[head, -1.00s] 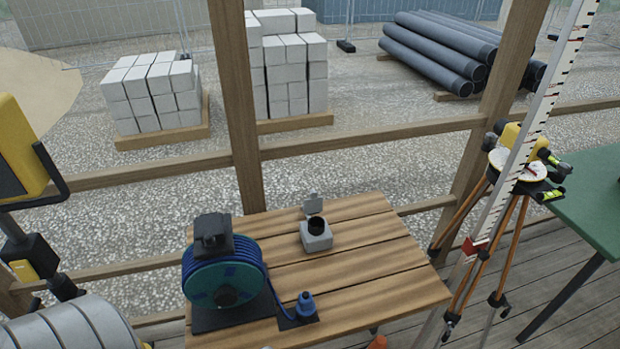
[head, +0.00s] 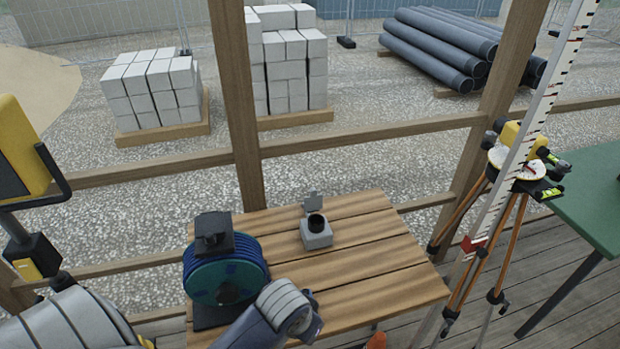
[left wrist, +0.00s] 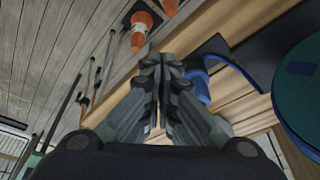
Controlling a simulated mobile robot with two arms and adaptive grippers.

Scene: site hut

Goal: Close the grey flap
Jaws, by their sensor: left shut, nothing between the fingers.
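The grey flap (head: 312,203) stands raised at the back of a small grey socket box (head: 317,240) on the wooden table (head: 375,255). The box's round black opening (head: 316,222) is uncovered and faces up. In the left wrist view my left gripper (left wrist: 160,60) is shut and empty, its fingers together near the table's edge. Part of my arm shows at the table's front in the head view, well short of the box; the fingers cannot be made out there. The flap is not seen in the left wrist view. My right gripper is in neither view.
A cable reel (head: 225,275) stands left of the box. A blue plug (left wrist: 200,85) on its cable lies near my left fingers. An orange cone (left wrist: 141,28) is beyond the table's edge. A tripod (head: 512,215) and measuring staff (head: 530,140) stand right. The table's right side is clear.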

